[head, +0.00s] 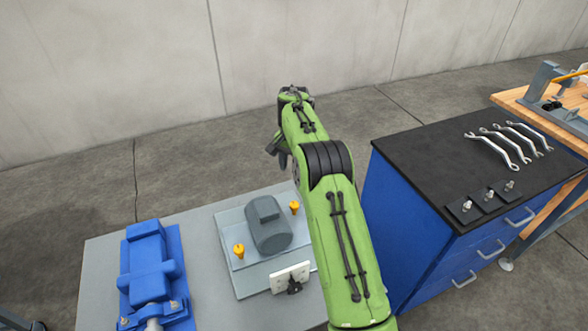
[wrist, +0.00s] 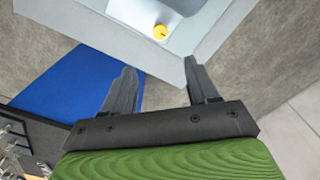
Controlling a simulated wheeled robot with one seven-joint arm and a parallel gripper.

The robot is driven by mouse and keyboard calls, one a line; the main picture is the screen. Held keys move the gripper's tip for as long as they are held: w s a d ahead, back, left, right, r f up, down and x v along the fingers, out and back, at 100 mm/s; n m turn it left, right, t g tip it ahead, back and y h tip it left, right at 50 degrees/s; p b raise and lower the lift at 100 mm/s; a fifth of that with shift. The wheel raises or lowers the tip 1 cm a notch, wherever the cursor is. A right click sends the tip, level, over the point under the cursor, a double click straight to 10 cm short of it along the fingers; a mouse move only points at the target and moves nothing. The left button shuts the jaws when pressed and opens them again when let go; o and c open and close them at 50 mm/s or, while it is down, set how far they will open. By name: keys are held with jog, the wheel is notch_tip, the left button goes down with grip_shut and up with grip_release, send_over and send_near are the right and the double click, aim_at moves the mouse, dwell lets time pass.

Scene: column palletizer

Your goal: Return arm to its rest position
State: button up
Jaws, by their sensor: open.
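My green arm reaches up and away over the gap between the grey table and the blue cabinet in the head view. My gripper (wrist: 160,85) is open in the wrist view, with its two dark fingers apart and nothing between them. In the head view the gripper (head: 279,158) shows only in part, behind the arm and beyond the table's right far corner. A yellow knob (wrist: 160,32) on a pale plate lies past the fingertips in the wrist view.
A grey table (head: 100,262) holds a blue machine (head: 150,265), a grey motor (head: 268,225) and yellow knobs (head: 239,251). A blue cabinet (head: 400,222) with wrenches (head: 495,147) on its black top stands right of my arm. Open floor (head: 200,150) lies behind the table.

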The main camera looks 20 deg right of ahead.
jog(key=s+a+r+n+t, duration=0.1)
jog(key=s+a+r+n, duration=0.15)
jog(key=s+r, duration=0.55)
jog(key=s+a+r+n+t, duration=0.1)
jog(key=s+a+r+n, duration=0.15)
jog(key=s+r, duration=0.45)
jog(key=s+a+n+t, duration=0.1)
jog(key=s+a+n, duration=0.1)
jog(key=s, duration=0.9)
jog(key=s+a+n+t, duration=0.2)
jog(key=s+a+n, duration=0.1)
jog(key=s, duration=0.8)
jog(key=shift+s+a+f+t, duration=0.15)
jog(key=shift+a+f+t, duration=0.2)
jog(key=shift+a, duration=0.1)
